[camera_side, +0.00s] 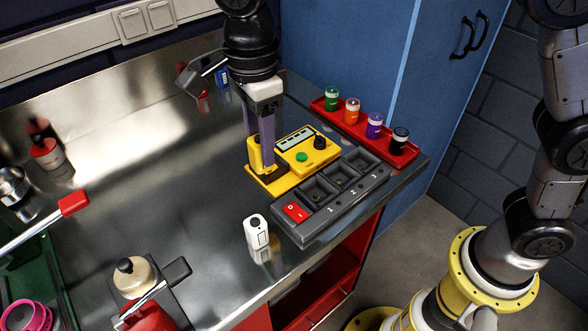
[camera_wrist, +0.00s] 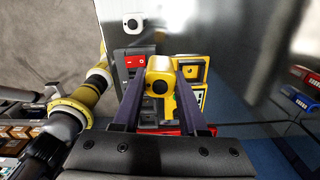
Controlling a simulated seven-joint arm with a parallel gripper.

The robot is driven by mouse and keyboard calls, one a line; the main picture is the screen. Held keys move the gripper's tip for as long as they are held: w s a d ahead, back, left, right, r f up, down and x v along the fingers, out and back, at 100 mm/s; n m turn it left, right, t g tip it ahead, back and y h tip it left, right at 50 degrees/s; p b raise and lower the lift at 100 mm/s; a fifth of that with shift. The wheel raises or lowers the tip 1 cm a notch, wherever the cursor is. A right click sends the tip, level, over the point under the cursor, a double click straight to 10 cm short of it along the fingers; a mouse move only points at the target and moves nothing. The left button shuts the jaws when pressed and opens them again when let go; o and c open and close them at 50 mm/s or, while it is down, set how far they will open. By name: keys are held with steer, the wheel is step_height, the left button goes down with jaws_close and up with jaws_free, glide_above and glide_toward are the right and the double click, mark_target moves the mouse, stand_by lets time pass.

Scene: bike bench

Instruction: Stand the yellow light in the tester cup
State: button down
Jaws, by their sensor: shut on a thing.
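The yellow light (camera_wrist: 160,78), a small block with a round dark lens, is between the two fingers of my gripper (camera_wrist: 157,100) in the wrist view. My gripper is shut on it. In the side view my gripper (camera_side: 260,145) points down at the left end of the yellow tester (camera_side: 322,155), with the yellow light (camera_side: 254,157) upright between the fingers. The tester also shows behind the right finger in the wrist view (camera_wrist: 203,85).
A grey charger (camera_side: 336,219) with numbered bays and a red switch stands beside the tester. A white light (camera_side: 256,232) stands near the bench's front edge. A red tray (camera_side: 400,151) holds several coloured cells.

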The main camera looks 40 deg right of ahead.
steer(key=shift+w+d+f+m, duration=0.35)
steer(key=shift+w+d+f, duration=0.75)
steer(key=shift+f, duration=0.55)
steer(key=shift+w+d+f+m, duration=0.3)
steer(key=shift+w+d+f, duration=0.55)
steer(key=shift+w+f, duration=0.6)
steer(key=shift+w+d+f+m, duration=0.35)
steer(key=shift+w+d+f, duration=0.65)
steer(key=shift+f, duration=0.8)
steer(key=shift+f, duration=0.6)
steer(key=c, duration=0.7)
jaws_free()
steer(key=shift+c, duration=0.2)
step_height(320, 180, up, 11)
